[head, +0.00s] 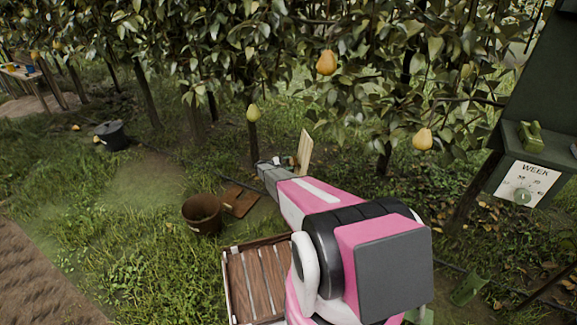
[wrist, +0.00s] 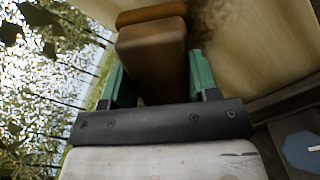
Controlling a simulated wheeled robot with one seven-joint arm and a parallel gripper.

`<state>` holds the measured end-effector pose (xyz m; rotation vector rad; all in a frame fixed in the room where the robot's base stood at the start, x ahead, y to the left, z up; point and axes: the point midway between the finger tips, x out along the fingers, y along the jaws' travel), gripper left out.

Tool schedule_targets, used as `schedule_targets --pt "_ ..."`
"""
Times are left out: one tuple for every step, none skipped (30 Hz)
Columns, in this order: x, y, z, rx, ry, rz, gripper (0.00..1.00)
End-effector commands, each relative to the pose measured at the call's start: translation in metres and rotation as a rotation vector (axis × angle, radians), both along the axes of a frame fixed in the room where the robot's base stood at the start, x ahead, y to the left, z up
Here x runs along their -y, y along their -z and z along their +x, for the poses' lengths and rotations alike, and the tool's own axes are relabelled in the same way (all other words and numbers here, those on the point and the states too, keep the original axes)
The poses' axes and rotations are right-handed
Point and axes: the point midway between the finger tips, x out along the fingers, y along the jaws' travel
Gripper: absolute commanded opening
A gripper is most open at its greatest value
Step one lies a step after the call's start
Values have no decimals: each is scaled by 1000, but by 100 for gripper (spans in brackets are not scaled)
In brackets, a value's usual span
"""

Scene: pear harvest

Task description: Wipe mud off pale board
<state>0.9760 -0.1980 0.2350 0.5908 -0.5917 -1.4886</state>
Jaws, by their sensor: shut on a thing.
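The pale board (head: 305,152) stands upright, slightly tilted, among the trees just beyond my arm. In the wrist view the pale board (wrist: 265,45) fills the upper right, with a brown mud smear (wrist: 206,20) near the top. My gripper (wrist: 152,78) has its green fingers shut on a brown block-like wiper (wrist: 152,55) with a lighter orange-brown far end (wrist: 150,14). The wiper's far end is close to the board beside the mud; I cannot tell whether it touches. In the head view the gripper is small and mostly hidden by my arm.
A wooden crate (head: 228,285) and a rusty bucket (head: 202,214) stand left of my arm, with a brown plank (head: 240,200) on the grass. A dark bin (head: 112,134) is farther left. A green post with a week chart (head: 525,183) stands right. Pears hang above.

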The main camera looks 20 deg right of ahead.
Motion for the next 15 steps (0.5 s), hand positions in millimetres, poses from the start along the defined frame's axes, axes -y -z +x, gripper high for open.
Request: schedule_targets --pt "0 0 -2 0 0 0 25" --pt "0 0 -4 0 0 0 25" --pt "0 -1 -6 0 0 0 25" --pt "1 -1 -9 0 0 0 25" --pt "1 -1 -11 0 0 0 25" --pt "1 -1 -14 0 1 -1 25" --pt "1 -1 -16 1 0 0 25" --pt "1 -1 -19 1 1 -1 25" --pt "2 -1 -22 1 1 -1 25" --pt "2 -1 -24 1 1 -1 25" --pt "2 -1 -26 1 0 0 25" --pt "2 -1 -29 1 0 0 25" --pt "2 -1 -32 1 1 -1 25" --pt "3 -1 -34 1 1 -1 25" --pt "3 -1 -36 1 0 0 25"
